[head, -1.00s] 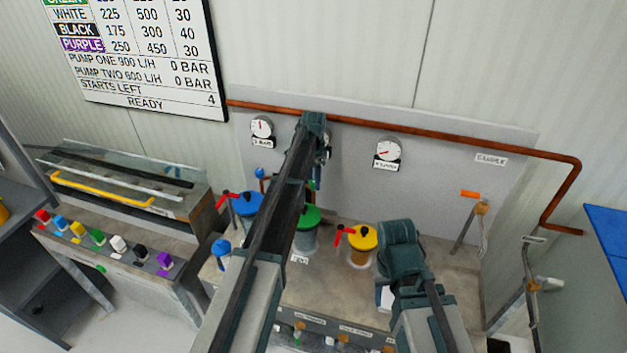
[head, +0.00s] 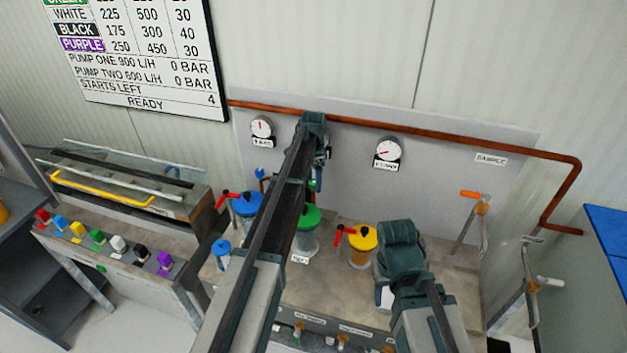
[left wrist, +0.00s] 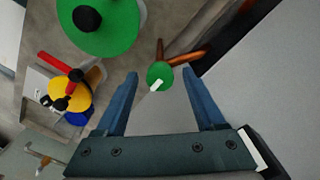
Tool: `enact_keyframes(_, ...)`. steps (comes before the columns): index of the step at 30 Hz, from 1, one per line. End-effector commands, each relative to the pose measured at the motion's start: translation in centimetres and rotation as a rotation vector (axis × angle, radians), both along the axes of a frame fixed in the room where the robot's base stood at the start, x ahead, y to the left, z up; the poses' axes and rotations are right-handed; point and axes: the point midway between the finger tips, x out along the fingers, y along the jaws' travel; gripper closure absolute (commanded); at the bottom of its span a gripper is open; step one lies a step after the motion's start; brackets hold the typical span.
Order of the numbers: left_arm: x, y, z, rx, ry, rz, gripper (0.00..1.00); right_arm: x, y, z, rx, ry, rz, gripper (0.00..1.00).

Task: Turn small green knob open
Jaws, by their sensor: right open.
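The small green knob (left wrist: 160,76) shows in the left wrist view as a round green disc with a white pointer mark, on a copper pipe. It lies between the two blue fingertips of my left gripper (left wrist: 160,84), which is open. I see gaps on both sides, and cannot tell how far the fingers reach along it. In the head view my left gripper (head: 318,178) hangs at the back panel, mostly hidden by my forearm, and the knob cannot be made out. My right gripper (head: 386,292) is folded low over the bench, its fingers barely visible.
A large green lid (left wrist: 100,22) with a black knob is close by in the left wrist view. Blue (head: 247,203) and yellow (head: 363,237) lidded pots with red handles stand on the bench. Gauges (head: 388,148) and a copper pipe (head: 450,136) are on the panel.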

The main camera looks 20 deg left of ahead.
Motion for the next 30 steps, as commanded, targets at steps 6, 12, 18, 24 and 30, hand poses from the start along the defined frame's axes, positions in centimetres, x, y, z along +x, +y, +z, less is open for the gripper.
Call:
enact_keyframes(6, 0.0, 0.0, 0.0, 0.000, 0.000, 0.001, 0.28, 0.0, 0.0, 0.0, 0.000, 0.000, 0.000, 0.50)
enact_keyframes(12, 0.0, 0.0, 0.4, 0.000, 0.000, 0.001, 0.28, 0.0, 0.0, 0.4, 0.000, 0.000, -0.001, 0.50)
enact_keyframes(18, 0.0, 0.0, 2.0, 0.000, 0.000, 0.001, 0.28, 0.0, 0.0, 2.0, 0.001, 0.000, -0.003, 0.50)
enact_keyframes(24, 0.0, 0.0, 4.8, 0.000, 0.000, 0.001, 0.28, 0.0, 0.0, 4.8, 0.002, 0.000, -0.009, 0.50)
enact_keyframes(30, 0.0, 0.0, 8.0, 0.000, 0.000, 0.001, 0.28, 0.0, 0.0, 8.0, 0.002, -0.001, -0.014, 0.50)
